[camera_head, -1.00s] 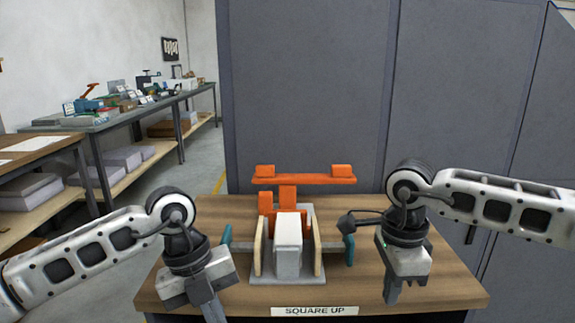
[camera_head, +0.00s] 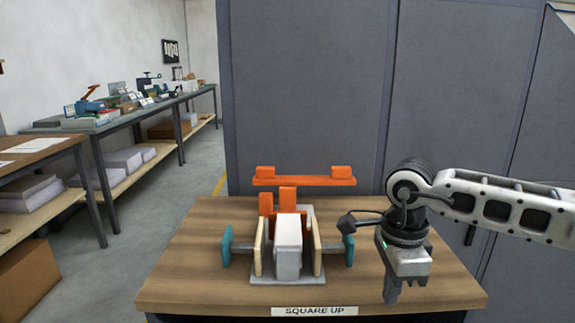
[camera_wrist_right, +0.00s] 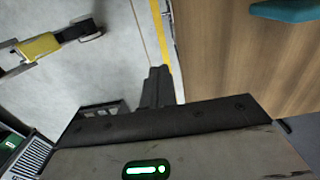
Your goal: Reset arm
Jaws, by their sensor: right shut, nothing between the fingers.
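My right arm comes in from the right in the head view. Its gripper (camera_head: 391,291) points down over the right part of the wooden table (camera_head: 210,290), to the right of the orange and grey fixture, and is shut and empty. In the right wrist view the shut fingers (camera_wrist_right: 157,88) show against the pale floor beside the table (camera_wrist_right: 225,55). My left arm and gripper are out of the head view.
The fixture on the table has a white block (camera_head: 288,246) between wooden side plates, teal handles (camera_head: 226,246) and an orange bar (camera_head: 303,180). A grey partition (camera_head: 305,90) stands behind. Shelved benches (camera_head: 120,125) line the left. The table's left part is clear.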

